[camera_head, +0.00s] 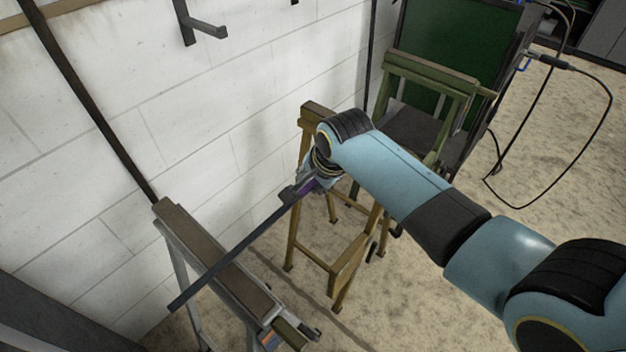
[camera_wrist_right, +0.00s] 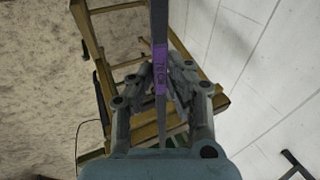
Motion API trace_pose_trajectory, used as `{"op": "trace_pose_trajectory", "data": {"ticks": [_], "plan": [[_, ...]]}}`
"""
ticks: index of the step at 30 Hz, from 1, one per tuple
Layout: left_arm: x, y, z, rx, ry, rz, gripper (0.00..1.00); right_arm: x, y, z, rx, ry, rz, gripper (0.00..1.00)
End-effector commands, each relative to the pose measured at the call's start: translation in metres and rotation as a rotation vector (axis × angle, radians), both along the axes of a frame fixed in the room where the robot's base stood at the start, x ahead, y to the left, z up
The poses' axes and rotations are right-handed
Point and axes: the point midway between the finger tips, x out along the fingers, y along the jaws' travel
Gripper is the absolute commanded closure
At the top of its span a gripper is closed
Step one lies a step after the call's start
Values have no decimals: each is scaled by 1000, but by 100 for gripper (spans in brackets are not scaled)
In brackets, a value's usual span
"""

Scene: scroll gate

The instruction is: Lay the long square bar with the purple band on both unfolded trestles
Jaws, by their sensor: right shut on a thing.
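The long dark square bar (camera_head: 232,252) runs from lower left up to my right gripper (camera_head: 303,188). Its purple band (camera_wrist_right: 161,72) lies between the fingers in the right wrist view. My right gripper (camera_wrist_right: 162,85) is shut on the bar at the band. The bar passes across the grey trestle (camera_head: 222,267) with the brown top; I cannot tell if they touch. The yellow-brown trestle (camera_head: 292,238) stands unfolded behind, its top partly hidden by my right arm. It also shows under the gripper in the right wrist view (camera_wrist_right: 93,45). My left gripper is not in view.
A green trestle (camera_head: 431,72) stands by a green panel (camera_head: 452,38) at the back. A dark pole (camera_head: 92,108) leans on the white wall, which carries a bracket (camera_head: 189,22). Black cables (camera_head: 607,100) hang at right. The floor at right is mostly clear.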

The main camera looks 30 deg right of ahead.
Motion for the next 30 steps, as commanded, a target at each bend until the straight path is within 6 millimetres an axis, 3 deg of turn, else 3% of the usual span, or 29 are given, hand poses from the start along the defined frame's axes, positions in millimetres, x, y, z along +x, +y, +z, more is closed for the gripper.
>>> {"op": "trace_pose_trajectory", "data": {"ticks": [14,15,20,30], "plan": [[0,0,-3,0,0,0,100,2,0,-4,0,-6,0,100],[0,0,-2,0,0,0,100,2,0,-4,0,-6,0,81],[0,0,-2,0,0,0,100,1,0,-4,0,-4,0,60],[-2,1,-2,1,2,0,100,-2,0,-4,0,3,0,59]]}}
